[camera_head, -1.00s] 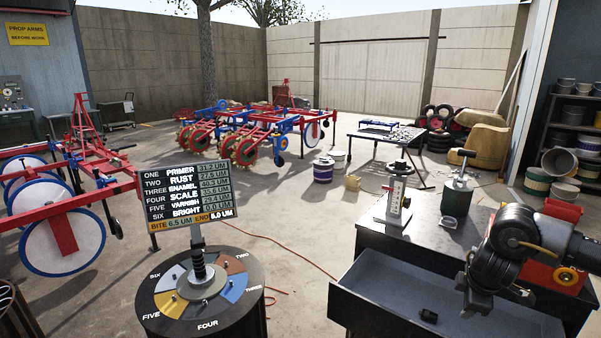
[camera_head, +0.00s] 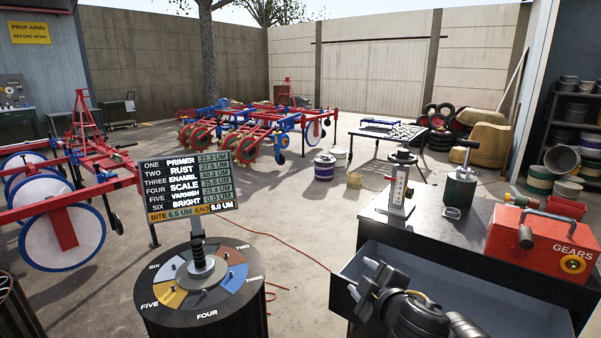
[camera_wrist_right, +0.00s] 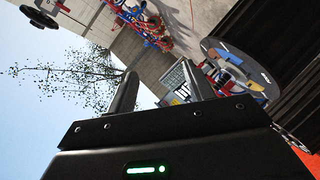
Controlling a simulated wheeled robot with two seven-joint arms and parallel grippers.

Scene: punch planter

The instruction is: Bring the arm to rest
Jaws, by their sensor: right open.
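My right gripper (camera_head: 362,279) is low in the head view, over the left part of the open drawer (camera_head: 530,322). My right arm reaches up to it from the bottom edge. In the right wrist view its two dark fingers (camera_wrist_right: 158,84) stand apart with nothing between them. That view is strongly tilted and shows sky, wall and the round stand beyond the fingers. My left gripper is not in view.
The dark bench (camera_head: 445,237) carries a gauge stand (camera_head: 398,187), a green canister (camera_head: 459,189) and a red GEARS box (camera_head: 535,248). A round stand (camera_head: 205,318) with numbered sectors and a readout board (camera_head: 188,187) is at left. Open floor lies between.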

